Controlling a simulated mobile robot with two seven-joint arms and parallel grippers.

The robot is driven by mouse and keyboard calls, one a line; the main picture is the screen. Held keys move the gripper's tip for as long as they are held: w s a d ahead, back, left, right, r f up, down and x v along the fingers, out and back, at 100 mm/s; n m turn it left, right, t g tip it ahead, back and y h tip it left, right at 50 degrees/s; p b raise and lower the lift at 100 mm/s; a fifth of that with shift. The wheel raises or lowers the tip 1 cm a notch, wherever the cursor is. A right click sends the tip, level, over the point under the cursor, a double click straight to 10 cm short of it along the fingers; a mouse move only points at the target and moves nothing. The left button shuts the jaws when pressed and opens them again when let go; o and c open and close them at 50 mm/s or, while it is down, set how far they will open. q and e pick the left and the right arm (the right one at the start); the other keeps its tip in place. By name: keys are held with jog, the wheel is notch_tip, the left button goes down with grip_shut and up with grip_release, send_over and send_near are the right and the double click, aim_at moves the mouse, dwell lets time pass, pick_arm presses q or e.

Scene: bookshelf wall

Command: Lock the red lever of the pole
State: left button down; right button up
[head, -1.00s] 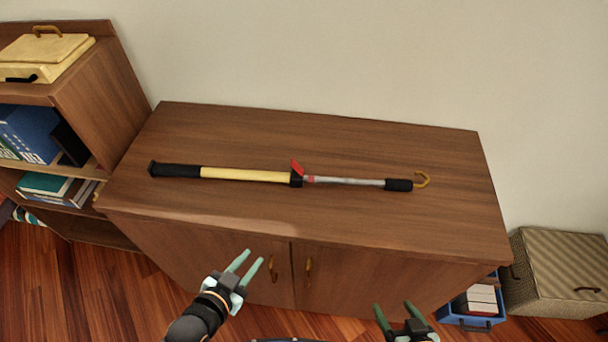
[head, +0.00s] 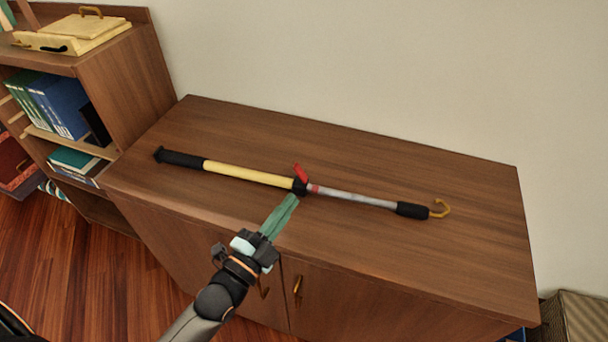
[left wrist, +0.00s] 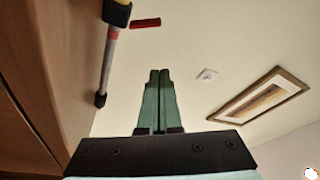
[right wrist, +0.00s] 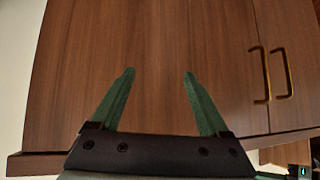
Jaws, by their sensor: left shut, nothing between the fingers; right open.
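The pole lies across the top of the wooden cabinet, with a yellow section (head: 249,174), a grey section (head: 350,197), black grips and a brass hook (head: 440,208) at its right end. The red lever (head: 301,172) stands up at the black clamp (head: 299,187) mid-pole; it also shows in the left wrist view (left wrist: 145,22), sticking out from the pole. My left gripper (head: 291,199) is shut and empty, its tips close in front of the clamp; I cannot tell whether they touch it. My right gripper (right wrist: 160,72) is open and empty, facing the cabinet doors.
The cabinet top (head: 400,245) is otherwise clear. A bookshelf (head: 120,85) with books and a yellow box (head: 75,32) stands at the left. A woven box (head: 580,320) is on the floor at the right. Brass handles (right wrist: 262,75) stick out from the doors.

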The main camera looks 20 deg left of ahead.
aim_at(297, 174)
jog(key=shift+s+a, duration=0.1)
pick_arm(q)
jog(key=shift+w+r, duration=0.1)
jog(key=shift+w, duration=0.15)
jog(key=w, duration=0.9)
jog(key=shift+d, duration=0.1)
jog(key=shift+a+f, duration=0.25)
jog(key=shift+a, duration=0.2)
jog(key=shift+s+a, duration=0.1)
pick_arm(e)
jog(key=shift+f, duration=0.1)
